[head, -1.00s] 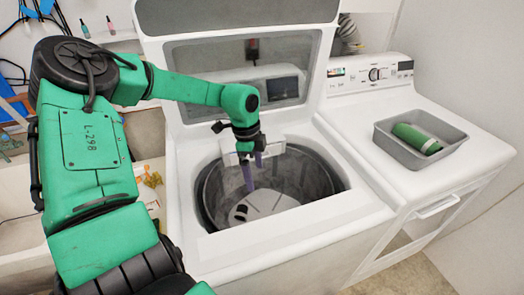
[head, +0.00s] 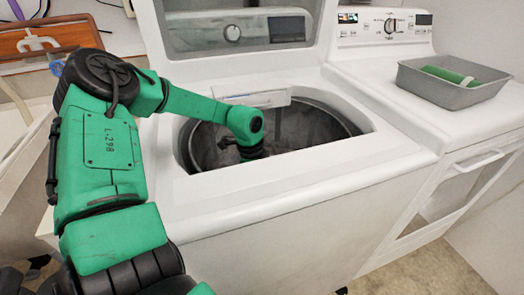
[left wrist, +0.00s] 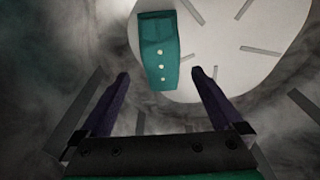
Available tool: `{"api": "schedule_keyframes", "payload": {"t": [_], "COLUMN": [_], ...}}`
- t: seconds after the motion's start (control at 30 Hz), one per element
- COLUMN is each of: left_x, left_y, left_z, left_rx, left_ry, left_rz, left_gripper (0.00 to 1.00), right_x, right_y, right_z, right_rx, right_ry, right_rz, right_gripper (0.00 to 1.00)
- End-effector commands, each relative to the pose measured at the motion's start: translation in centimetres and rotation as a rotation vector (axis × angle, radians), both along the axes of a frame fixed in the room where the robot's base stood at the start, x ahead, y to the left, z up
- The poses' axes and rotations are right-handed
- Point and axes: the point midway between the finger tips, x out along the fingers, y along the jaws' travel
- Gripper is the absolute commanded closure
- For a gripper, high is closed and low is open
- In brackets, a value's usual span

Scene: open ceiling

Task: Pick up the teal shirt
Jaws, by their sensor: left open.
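The teal shirt (left wrist: 158,60) lies folded on the pale bottom plate of the washer drum, with a row of small white buttons showing in the left wrist view. My left gripper (left wrist: 160,85) is open, its two dark purple fingers apart and empty. It is inside the drum, with the shirt beyond the fingertips and roughly between them in the picture. In the head view my left arm reaches down into the washer (head: 290,185), and the gripper's fingers and the shirt are hidden there. My right gripper is in neither view.
The drum wall (head: 345,120) and the washer's rim close in around my left arm. The lid (head: 240,30) stands open behind it. A grey tray (head: 440,92) with a green rolled item (head: 450,76) sits on the dryer at right.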

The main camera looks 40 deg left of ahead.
Motion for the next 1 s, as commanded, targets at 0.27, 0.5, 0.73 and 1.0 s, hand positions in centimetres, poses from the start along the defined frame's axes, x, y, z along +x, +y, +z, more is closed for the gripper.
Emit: {"api": "schedule_keyframes", "payload": {"t": [0.27, 0.5, 0.73, 1.0], "left_x": [0.2, 0.5, 0.6, 0.6], "left_y": [-0.5, -0.8, -0.9, -0.9], "left_z": [-4.8, -8.8, -9.1, -9.0], "left_rx": [0.001, 0.001, 0.0, 0.001], "left_ry": [0.003, 0.003, -0.001, -0.002], "left_rz": [0.001, 0.001, 0.001, 0.001], "left_gripper": [0.0, 0.0, 0.0, 0.87], "right_x": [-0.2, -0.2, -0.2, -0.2], "right_y": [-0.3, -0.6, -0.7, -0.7], "right_z": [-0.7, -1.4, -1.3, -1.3], "right_rx": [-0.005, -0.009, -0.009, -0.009], "right_ry": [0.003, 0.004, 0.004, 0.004], "right_rz": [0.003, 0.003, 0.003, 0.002], "right_gripper": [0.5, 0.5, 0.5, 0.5]}}
